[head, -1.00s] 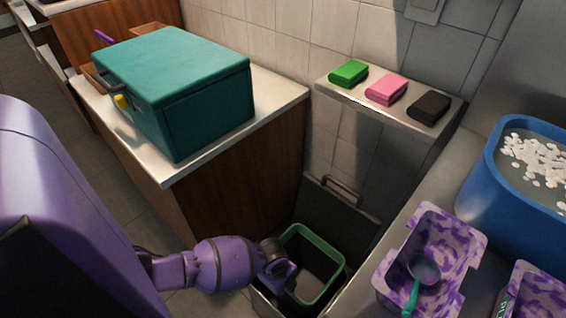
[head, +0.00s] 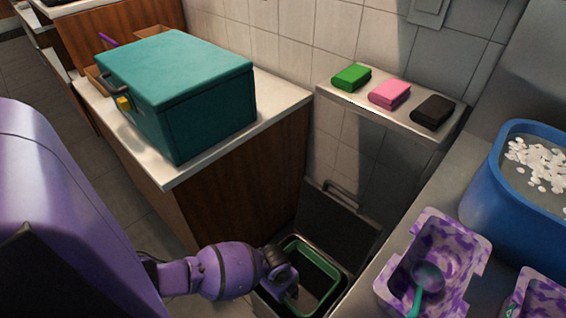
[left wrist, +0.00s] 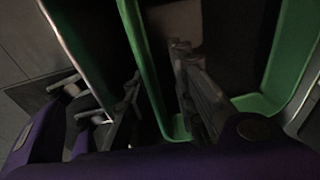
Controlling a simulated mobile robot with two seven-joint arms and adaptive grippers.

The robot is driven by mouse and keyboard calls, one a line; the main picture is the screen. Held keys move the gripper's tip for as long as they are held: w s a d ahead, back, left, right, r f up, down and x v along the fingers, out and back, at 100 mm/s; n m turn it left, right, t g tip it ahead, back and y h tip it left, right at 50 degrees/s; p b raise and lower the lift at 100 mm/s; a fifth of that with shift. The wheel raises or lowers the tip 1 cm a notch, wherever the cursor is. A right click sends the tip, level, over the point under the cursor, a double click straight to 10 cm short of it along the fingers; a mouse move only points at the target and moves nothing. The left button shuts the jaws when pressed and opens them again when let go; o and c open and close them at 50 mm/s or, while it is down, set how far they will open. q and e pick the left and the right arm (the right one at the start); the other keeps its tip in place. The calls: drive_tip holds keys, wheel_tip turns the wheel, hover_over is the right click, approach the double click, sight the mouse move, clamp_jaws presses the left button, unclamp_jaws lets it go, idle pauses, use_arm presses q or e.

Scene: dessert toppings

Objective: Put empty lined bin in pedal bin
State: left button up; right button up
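The bin with a green rim (head: 339,281) sits inside the dark pedal bin (head: 337,226), whose lid stands open against the back. Its rim lies low within the pedal bin's opening. The inside is dark, and I cannot make out the liner. My left gripper (head: 291,296) is at the near left side of the rim. In the left wrist view the fingers (left wrist: 158,85) are apart, on either side of the bin's green wall (left wrist: 140,45), with a dark gap beside the right finger. My right gripper is not in view.
A teal box (head: 185,95) stands on the wooden counter at the left. Green, pink and black packs (head: 389,94) lie on a ledge behind. At the right are a purple patterned tub (head: 455,235) with a scoop and a blue tub (head: 480,185) with white pieces.

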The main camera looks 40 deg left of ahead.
use_arm(q)
wheel_tip(320, 180, up, 12)
drive_tip(key=a+p, duration=0.1)
drive_tip(key=p, duration=0.1)
drive_tip(key=shift+s+p, duration=0.4)
drive_tip(key=shift+s, duration=0.05)
drive_tip(key=s+d+f+n+t+h, duration=0.25)
drive_tip(key=s+d+n, duration=0.65)
drive_tip(key=s, duration=0.5)
drive_tip(key=s+a+r+n+t+y, duration=0.3)
drive_tip(key=s+a+r+n+t, duration=0.1)
drive_tip(key=s+r+n, duration=0.4)
drive_tip(key=shift+s+a+n, duration=0.3)
drive_tip(key=shift+a+n, duration=0.2)
drive_tip(key=shift+n, duration=0.1)
